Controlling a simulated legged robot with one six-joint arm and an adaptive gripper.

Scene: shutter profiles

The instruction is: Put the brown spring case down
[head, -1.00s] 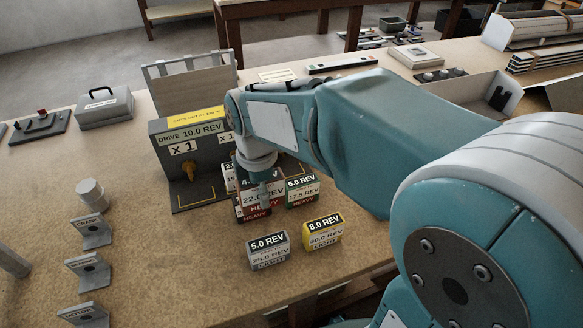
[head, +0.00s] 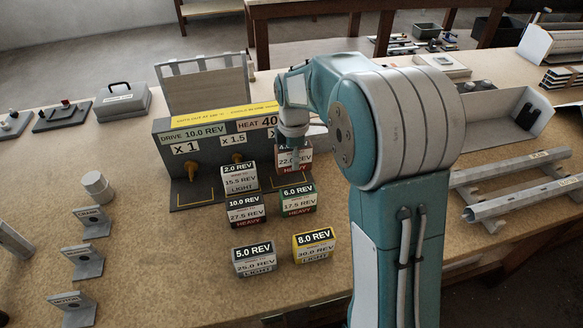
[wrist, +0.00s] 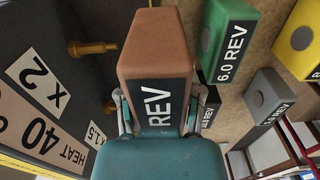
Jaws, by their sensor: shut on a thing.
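The brown spring case (wrist: 152,45) is between the fingers of my gripper (wrist: 160,108) in the wrist view, its black REV label towards me. In the head view the case (head: 293,161) shows its 22-something figure and a red HEAVY band under my gripper (head: 295,140). It is right of the 2.0 REV case (head: 239,179) and behind the green 6.0 REV case (head: 298,199). My gripper hides the top of its label. I cannot tell if its underside touches the bench.
The drive box (head: 195,151) stands close behind and left. The 10.0 REV (head: 246,210), grey 5.0 REV (head: 254,260) and yellow 8.0 REV (head: 314,245) cases stand in front. Brackets (head: 87,262) stand at the left. Bare bench lies between them and the cases.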

